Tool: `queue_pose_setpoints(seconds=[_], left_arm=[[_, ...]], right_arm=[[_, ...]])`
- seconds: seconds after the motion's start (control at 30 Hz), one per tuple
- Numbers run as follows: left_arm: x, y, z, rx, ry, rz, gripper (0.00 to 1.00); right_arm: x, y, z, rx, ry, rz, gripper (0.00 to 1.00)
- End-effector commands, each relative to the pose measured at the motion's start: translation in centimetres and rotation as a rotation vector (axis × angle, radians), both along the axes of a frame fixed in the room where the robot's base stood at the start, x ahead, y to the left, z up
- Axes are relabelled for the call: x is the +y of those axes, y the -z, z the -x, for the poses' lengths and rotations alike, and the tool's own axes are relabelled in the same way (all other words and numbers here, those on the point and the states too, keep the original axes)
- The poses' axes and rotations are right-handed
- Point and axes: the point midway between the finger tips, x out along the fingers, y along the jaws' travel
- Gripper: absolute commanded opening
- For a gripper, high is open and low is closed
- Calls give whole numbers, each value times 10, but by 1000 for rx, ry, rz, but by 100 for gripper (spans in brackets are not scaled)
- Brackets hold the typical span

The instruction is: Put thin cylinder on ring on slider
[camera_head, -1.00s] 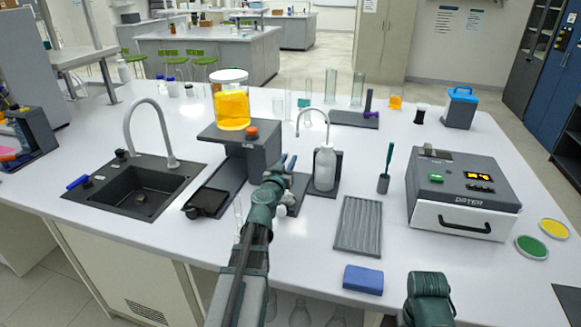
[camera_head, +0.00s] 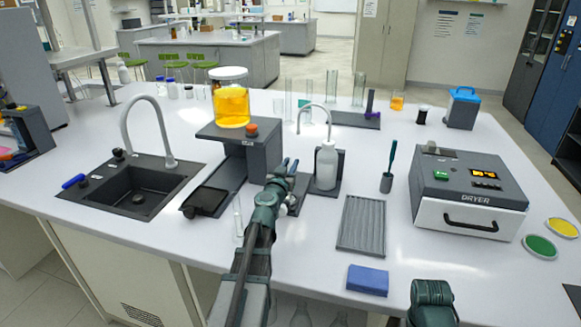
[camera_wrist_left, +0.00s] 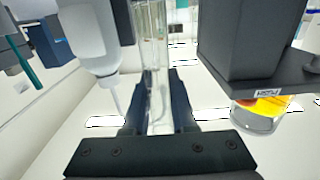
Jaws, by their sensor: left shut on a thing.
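My left gripper (camera_head: 288,168) is in the middle of the head view, in front of the grey stand and left of the white wash bottle. The left wrist view shows its dark fingers (camera_wrist_left: 158,118) shut on a clear, thin glass cylinder (camera_wrist_left: 153,45), which stands up between them. The cylinder's outline is hard to make out in the head view. I cannot clearly pick out the ring or the slider. A dark plate with a purple upright piece (camera_head: 370,104) lies at the back.
The grey stand (camera_head: 262,160) bears a jar of orange liquid (camera_head: 231,102). The wash bottle (camera_head: 326,168) stands close to my left gripper. A ribbed tray (camera_head: 361,224), blue block (camera_head: 367,280) and dryer (camera_head: 468,195) are to the right. Clear glass cylinders (camera_head: 331,87) stand behind.

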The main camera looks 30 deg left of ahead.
Motion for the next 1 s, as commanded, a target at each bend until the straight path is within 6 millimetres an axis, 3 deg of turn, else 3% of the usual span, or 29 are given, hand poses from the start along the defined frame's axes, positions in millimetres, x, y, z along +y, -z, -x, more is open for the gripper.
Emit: queue_pose_setpoints(seconds=[0.17,0.2,0.33,0.77,1.0], left_arm=[[0,5,0,0,0,0,0],[0,3,0,0,0,0,30],[0,3,0,0,0,0,53],[0,-1,0,0,0,0,55],[-10,0,21,0,3,0,55]], right_arm=[[0,5,0,0,0,0,50],[0,3,0,0,0,0,50],[0,3,0,0,0,0,50],[0,-1,0,0,0,0,50],[0,0,0,0,0,0,50]])
